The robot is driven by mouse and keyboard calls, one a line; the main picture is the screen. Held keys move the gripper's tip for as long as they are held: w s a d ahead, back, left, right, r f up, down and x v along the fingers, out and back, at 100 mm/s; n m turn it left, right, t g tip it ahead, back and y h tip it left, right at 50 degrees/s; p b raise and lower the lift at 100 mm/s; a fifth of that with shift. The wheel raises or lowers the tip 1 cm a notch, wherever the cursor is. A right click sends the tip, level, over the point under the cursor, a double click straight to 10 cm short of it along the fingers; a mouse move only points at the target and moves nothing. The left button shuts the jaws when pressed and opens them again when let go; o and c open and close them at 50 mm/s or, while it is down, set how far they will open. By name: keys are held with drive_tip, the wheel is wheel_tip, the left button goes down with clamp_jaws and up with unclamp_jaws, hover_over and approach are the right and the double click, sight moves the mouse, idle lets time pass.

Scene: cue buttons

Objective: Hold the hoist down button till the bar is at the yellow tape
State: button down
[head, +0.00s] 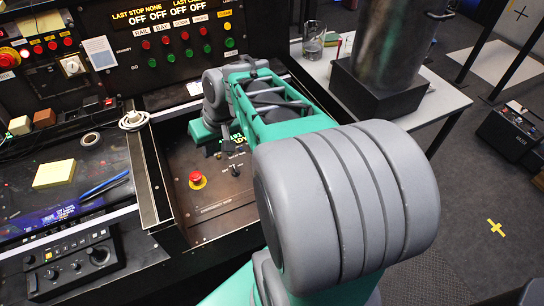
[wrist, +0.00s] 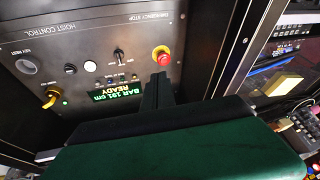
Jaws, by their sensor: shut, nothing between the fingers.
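The hoist control panel (wrist: 75,50) fills the upper left of the wrist view, its lettering inverted. Its display (wrist: 117,90) reads "BAR 191 cm READY". A white round button (wrist: 98,69), a black selector (wrist: 119,54) and small coloured buttons (wrist: 122,77) sit around it; I cannot read which is hoist down. My gripper (wrist: 158,82) is shut and empty, its tips over the panel just below the red emergency stop (wrist: 162,56). Contact cannot be told. In the head view the panel (head: 215,195) is partly hidden by my arm. I cannot make out the bar.
A yellow tape cross (head: 496,228) marks the floor at right. A metal cylinder on a black base (head: 378,92) stands on a white table. A console with coloured buttons (head: 185,45) is behind. A yellow note pad (head: 54,173) lies on the left desk. A yellow key-like part (wrist: 50,98) juts from the panel.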

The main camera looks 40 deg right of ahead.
drive_tip(key=d+f+m+t+b, duration=0.1)
drive_tip(key=d+f, duration=0.3)
drive_tip(key=d, duration=0.8)
drive_tip(key=d+f+m+t+y+b, duration=0.1)
drive_tip(key=d+f+m+t+b, duration=0.1)
drive_tip(key=d, duration=1)
wheel_tip(320, 180, down, 2)
drive_tip(key=shift+w+f+m+t, duration=0.15)
drive_tip(key=shift+w+m+t, duration=0.2)
drive_tip(key=shift+t, duration=0.35)
drive_tip(key=shift+s, duration=0.1)
wheel_tip(320, 180, down, 8)
drive_tip(key=b, duration=0.7)
drive_tip(key=shift+f, duration=0.45)
drive_tip(key=shift+f+b, duration=0.35)
drive_tip(key=shift+f, duration=0.05)
